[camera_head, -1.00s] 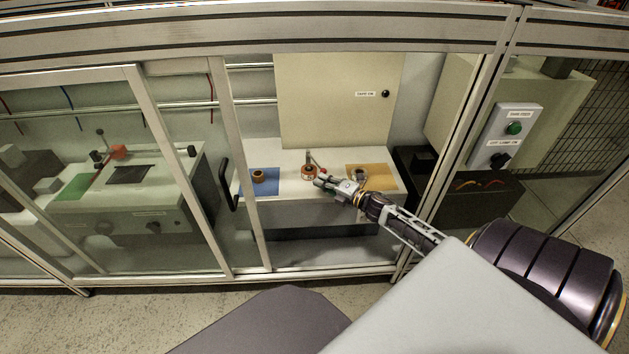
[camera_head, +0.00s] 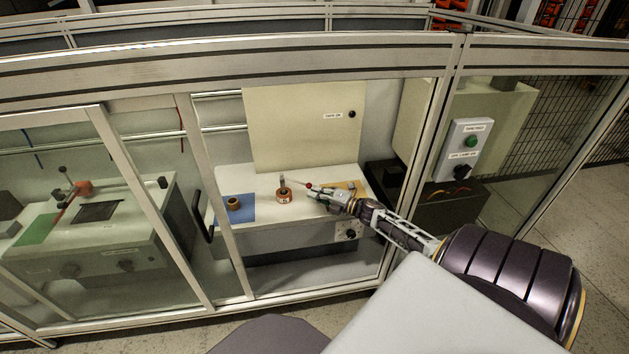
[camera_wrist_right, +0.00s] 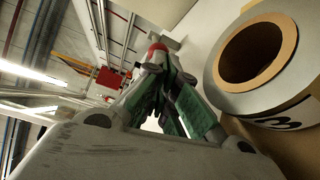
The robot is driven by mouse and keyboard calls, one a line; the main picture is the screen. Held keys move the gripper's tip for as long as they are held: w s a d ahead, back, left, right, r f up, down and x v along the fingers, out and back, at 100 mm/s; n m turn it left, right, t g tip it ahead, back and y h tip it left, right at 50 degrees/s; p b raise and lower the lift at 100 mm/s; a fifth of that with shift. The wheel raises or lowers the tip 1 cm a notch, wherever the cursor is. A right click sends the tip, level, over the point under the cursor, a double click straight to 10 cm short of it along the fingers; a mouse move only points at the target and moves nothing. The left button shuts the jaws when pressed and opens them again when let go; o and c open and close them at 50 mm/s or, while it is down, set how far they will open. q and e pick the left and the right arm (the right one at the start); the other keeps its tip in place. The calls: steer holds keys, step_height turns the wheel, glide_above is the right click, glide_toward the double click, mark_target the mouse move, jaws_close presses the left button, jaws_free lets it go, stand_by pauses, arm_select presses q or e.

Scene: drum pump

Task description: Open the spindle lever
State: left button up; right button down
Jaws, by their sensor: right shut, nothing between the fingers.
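The spindle (camera_head: 284,196) is a copper-coloured round body with a grey post, standing on the white worktop inside the enclosure. Its lever reaches right from the post and ends in a red knob (camera_head: 308,185). My right gripper (camera_head: 318,197) is shut and empty, just right of the spindle and close to the knob; whether they touch is unclear. In the right wrist view, the green-padded fingers (camera_wrist_right: 168,92) come together, with the red knob (camera_wrist_right: 157,48) just beyond their tips. My left gripper is not in view.
A blue mat (camera_head: 242,214) bears a small copper ring (camera_head: 233,203).

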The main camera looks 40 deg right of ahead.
steer(key=shift+s, duration=0.15)
stand_by(0.3)
steer(key=v, duration=1.1)
steer(key=shift+s, duration=0.35)
steer(key=shift+d, duration=0.1)
stand_by(0.5)
steer(key=shift+s+f, duration=0.1)
